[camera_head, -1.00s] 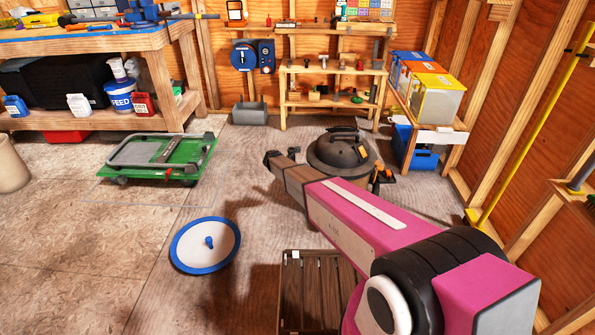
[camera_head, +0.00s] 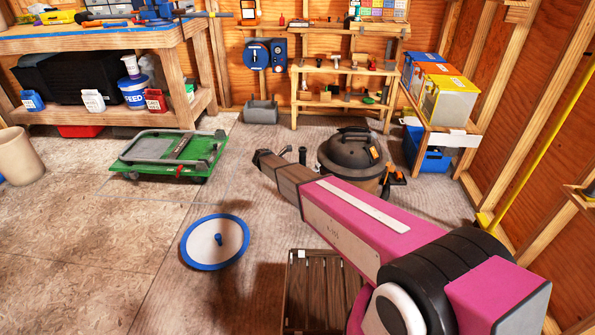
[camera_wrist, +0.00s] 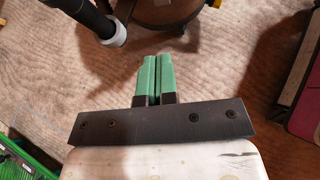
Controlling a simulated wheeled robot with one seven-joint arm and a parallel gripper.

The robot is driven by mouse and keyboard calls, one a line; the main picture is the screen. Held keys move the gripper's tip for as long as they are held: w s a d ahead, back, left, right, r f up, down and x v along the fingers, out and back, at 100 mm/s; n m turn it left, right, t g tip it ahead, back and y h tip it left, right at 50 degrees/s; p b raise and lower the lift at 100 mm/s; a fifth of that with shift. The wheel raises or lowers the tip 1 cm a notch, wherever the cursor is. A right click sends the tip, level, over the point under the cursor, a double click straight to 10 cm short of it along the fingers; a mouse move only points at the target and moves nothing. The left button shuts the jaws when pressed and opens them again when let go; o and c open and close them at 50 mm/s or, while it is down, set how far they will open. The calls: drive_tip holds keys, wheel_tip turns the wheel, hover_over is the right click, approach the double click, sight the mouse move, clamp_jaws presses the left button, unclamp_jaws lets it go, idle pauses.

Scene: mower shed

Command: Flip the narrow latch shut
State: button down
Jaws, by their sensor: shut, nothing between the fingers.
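A dark lidded canister (camera_head: 345,158) stands on the floor beyond my arm in the head view, with an orange and black piece (camera_head: 374,153) on its side. I cannot tell whether this is the narrow latch or how it is set. The canister's lower body (camera_wrist: 165,12) shows at the top of the wrist view. My gripper (camera_wrist: 157,58) has its two green fingers shut together, empty, pointing towards the canister and apart from it. In the head view my arm's end lies left of the canister.
A dark hose with a grey end (camera_wrist: 112,32) hangs left of my fingers. A green trolley (camera_head: 208,155), a blue-rimmed dish (camera_head: 188,250) and a slatted wooden crate (camera_head: 297,300) are on the floor. A shelf with bins (camera_head: 448,105) stands right.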

drive_tip(key=shift+v, duration=1.2)
